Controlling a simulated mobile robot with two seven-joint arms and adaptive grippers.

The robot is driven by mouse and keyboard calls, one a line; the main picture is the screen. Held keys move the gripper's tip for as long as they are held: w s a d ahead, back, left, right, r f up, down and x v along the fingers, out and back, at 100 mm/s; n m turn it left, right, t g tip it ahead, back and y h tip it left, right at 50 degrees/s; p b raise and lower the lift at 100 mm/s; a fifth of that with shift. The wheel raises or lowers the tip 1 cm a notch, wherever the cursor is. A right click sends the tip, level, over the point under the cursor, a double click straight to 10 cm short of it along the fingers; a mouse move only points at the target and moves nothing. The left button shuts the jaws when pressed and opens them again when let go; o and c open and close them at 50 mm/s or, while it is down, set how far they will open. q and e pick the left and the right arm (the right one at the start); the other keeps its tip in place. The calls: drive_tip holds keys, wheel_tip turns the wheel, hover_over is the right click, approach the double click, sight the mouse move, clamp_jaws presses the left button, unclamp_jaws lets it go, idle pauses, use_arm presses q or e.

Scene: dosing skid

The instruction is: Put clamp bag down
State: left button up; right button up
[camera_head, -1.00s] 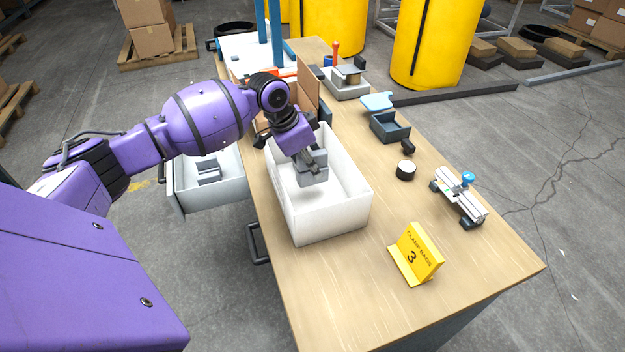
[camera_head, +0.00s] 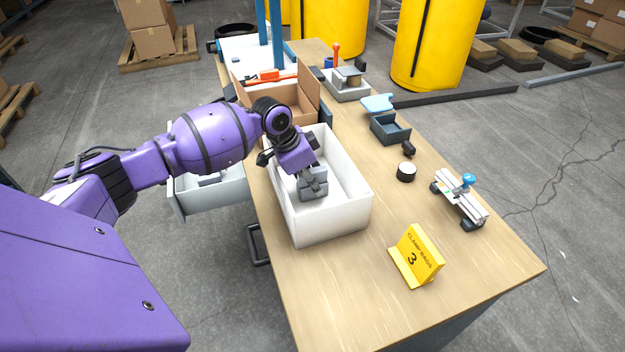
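The clamp bag, a small grey packet (camera_head: 313,188), is inside the white open bin (camera_head: 338,222) on the workbench. My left gripper (camera_head: 317,180) reaches down into the bin from the upper left. Its fingers appear closed on the top of the grey bag. I cannot tell whether the bag touches the bin floor. A yellow sign (camera_head: 416,255) reading "CLAMP BAGS 3" stands in front of the bin, to its right. My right gripper is out of view.
A pulled-out drawer (camera_head: 180,200) with a grey item inside is left of the bench. A cardboard box (camera_head: 308,90) stands behind the bin. A dark tray (camera_head: 390,129), a round black-and-white item (camera_head: 406,171) and a metal fixture (camera_head: 460,204) are to the right.

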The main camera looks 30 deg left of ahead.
use_arm(q)
drive_tip(key=v, duration=1.2)
drive_tip(key=shift+p, duration=0.4)
drive_tip(key=shift+r, duration=0.1)
